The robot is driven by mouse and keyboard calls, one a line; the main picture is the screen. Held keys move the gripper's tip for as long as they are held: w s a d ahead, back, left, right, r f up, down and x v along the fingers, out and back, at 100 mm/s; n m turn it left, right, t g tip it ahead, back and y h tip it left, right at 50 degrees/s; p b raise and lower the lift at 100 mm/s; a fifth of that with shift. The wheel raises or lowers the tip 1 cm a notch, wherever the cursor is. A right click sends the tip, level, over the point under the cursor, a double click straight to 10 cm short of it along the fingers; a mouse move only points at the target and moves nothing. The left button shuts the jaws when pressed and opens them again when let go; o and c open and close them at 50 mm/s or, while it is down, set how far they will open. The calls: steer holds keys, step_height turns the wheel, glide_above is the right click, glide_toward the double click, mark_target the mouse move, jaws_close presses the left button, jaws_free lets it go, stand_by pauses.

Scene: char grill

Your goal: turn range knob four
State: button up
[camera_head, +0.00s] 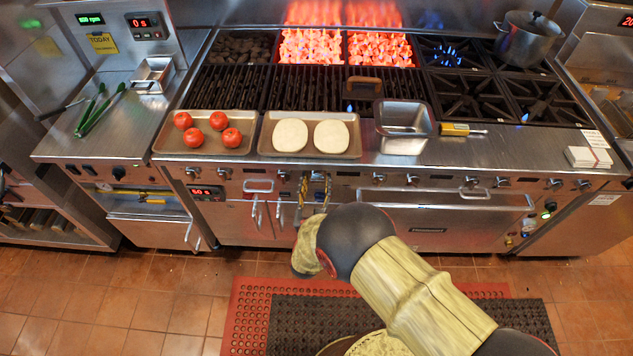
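The range front carries a row of silver knobs along its panel. Knobs show at the left (194,172), left of my gripper (284,175), right of it (378,178), at the middle right (472,182) and far right (554,184). No numbers are readable, so I cannot tell which is knob four. My gripper (315,180) reaches up to the panel just below the tray of white rounds. Its two fingers stand apart, in front of the panel. The spot between the fingertips is partly hidden, and I cannot tell whether they touch a knob.
A long oven handle (445,199) sticks out right of my gripper, and a smaller handle (258,186) left of it. Above the panel stand a tray of tomatoes (168,141), a tray of white rounds (268,146) and a steel pan (404,145). Red coals glow behind.

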steer(key=c, duration=0.9)
steer(key=shift+m+g+b, duration=0.3)
steer(key=shift+m+b, duration=1.35)
steer(key=shift+m, duration=2.55)
steer(key=shift+r, duration=0.1)
steer(key=o, duration=1.2)
